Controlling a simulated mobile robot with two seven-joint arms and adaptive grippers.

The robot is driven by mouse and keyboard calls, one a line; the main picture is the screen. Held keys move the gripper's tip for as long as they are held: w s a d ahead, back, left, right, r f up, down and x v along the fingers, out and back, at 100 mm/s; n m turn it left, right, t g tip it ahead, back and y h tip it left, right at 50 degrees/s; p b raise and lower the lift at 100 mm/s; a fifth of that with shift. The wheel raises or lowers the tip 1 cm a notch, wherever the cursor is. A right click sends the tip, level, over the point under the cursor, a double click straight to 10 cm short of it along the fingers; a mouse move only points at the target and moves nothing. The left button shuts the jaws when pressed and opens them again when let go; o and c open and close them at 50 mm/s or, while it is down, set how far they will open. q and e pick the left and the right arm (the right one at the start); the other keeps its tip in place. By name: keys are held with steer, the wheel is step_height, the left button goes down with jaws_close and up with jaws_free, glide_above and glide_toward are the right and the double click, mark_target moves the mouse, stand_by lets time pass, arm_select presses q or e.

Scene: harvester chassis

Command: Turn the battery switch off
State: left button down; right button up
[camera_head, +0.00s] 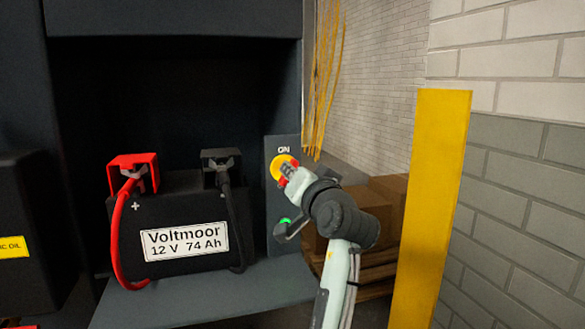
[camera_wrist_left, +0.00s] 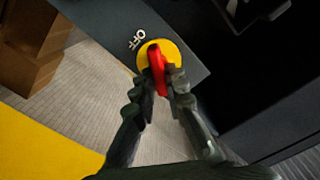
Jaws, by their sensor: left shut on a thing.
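The battery switch is a round yellow disc (camera_head: 278,163) with a red handle, on a dark panel (camera_head: 271,226) right of the battery. The word ON stands above it. In the left wrist view, the red handle (camera_wrist_left: 157,70) sits on the yellow disc (camera_wrist_left: 173,49), with the word OFF (camera_wrist_left: 137,39) beside the disc. My left gripper (camera_head: 288,170) is at the switch, and hides part of the handle in the head view. Its two fingers (camera_wrist_left: 160,92) are shut on the handle, one on each side. My right gripper is not in view.
A black battery (camera_head: 190,213) with red and black terminal clamps stands on a ledge (camera_head: 205,298) at left. Cardboard boxes (camera_head: 384,201) and a yellow post (camera_head: 432,200) stand at right.

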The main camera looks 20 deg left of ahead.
arm_select(q)
steer(key=m, duration=1.1)
steer(key=shift+w+f, duration=0.1)
steer(key=shift+f, duration=0.1)
steer(key=shift+m, duration=0.3)
steer(key=c, duration=1.6)
jaws_free()
steer(key=shift+a, duration=0.1)
steer(key=shift+o, duration=0.2)
steer(key=shift+f, duration=0.1)
steer(key=v, duration=1.2)
